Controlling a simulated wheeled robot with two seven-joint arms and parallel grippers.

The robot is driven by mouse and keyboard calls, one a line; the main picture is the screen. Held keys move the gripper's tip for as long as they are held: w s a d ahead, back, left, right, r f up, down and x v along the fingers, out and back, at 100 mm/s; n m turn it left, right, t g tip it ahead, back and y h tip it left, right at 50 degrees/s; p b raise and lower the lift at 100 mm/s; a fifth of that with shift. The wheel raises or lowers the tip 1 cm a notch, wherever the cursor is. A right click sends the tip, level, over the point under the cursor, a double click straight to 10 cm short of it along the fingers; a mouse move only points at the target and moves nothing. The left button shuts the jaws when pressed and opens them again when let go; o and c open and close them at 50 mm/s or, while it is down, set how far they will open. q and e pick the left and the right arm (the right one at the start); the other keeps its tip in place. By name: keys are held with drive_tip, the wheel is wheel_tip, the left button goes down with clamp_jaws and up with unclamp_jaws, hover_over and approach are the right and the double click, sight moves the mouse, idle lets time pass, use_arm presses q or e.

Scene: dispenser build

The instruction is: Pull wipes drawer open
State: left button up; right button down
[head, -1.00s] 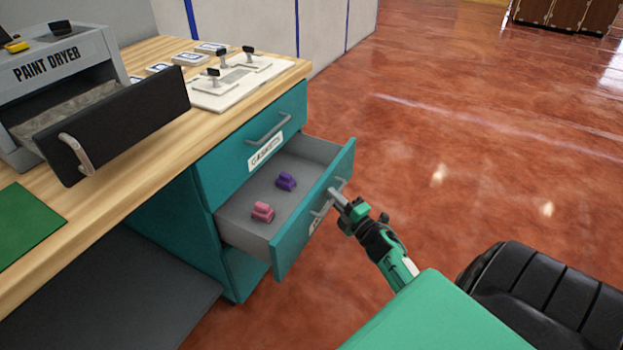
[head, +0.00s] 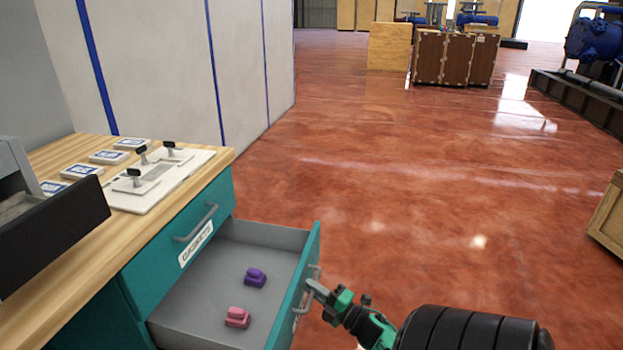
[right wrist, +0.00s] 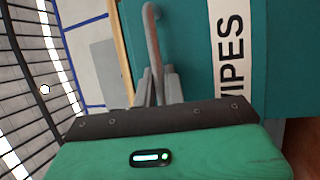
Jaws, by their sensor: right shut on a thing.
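The wipes drawer (head: 296,287) is the lower teal drawer and stands open, pulled well out from the cabinet. A purple piece (head: 255,277) and a pink piece (head: 237,317) lie on its grey floor. My right gripper (head: 313,286) is at the drawer's front, shut on the grey bar handle (head: 302,303). In the right wrist view the fingers (right wrist: 158,86) close around the handle (right wrist: 152,35), beside the white WIPES label (right wrist: 230,50). My left gripper is not in view.
The closed gaskets drawer (head: 180,234) sits above the open one. The wooden worktop (head: 75,245) carries a white plate with clamps (head: 158,182), several cards and a dark-fronted box (head: 50,235). Red floor right of the drawer is free. Crates (head: 455,58) stand far back.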

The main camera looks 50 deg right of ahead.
drive_tip(key=c, duration=1.8)
unclamp_jaws()
